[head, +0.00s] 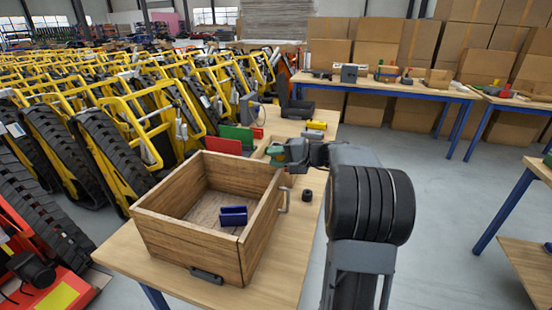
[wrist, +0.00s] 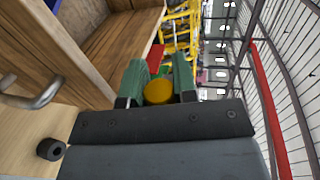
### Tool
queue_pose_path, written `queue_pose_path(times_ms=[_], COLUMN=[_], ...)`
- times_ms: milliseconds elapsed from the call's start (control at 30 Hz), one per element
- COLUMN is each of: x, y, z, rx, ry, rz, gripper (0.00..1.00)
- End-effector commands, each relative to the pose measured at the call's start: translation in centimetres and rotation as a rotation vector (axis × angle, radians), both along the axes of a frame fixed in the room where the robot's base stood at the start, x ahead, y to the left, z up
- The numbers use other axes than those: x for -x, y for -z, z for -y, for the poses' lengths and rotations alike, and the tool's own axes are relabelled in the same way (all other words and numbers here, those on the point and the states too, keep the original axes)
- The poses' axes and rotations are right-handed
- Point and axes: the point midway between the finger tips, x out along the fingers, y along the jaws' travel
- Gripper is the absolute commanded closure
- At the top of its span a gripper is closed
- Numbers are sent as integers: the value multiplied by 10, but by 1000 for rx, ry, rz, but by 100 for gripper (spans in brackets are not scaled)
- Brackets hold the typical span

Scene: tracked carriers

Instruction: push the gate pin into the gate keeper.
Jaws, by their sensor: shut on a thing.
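My gripper (head: 286,153) reaches over the table just beyond the wooden crate's far right corner. In the wrist view its two green fingers (wrist: 159,84) are shut on a round yellow piece (wrist: 158,92), seen end-on. This may be the gate pin, but its far end is hidden. I cannot make out the gate keeper for certain in either view. Another yellow cylinder (head: 317,125) lies on the table beyond my gripper. A green panel (head: 237,132) and a red panel (head: 222,146) stand behind the crate.
The open wooden crate (head: 262,228) holds a blue block (head: 233,216) and fills the near table. A black ring (head: 307,195) lies right of it. A black box (head: 297,108) stands at the far end. Yellow-framed tracked carriers (head: 128,110) crowd the left; floor is open at right.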

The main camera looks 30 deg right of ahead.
Motion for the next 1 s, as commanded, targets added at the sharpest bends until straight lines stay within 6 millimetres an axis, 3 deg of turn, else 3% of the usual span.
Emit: queue_pose_path(times_ms=[767,800,1000], x=[-5,-5,-5], y=[-1,-1,0], z=[5,5,5], rx=[1,2,1], ry=[0,1,1], rz=[1,2,1], gripper=[98,72,53])
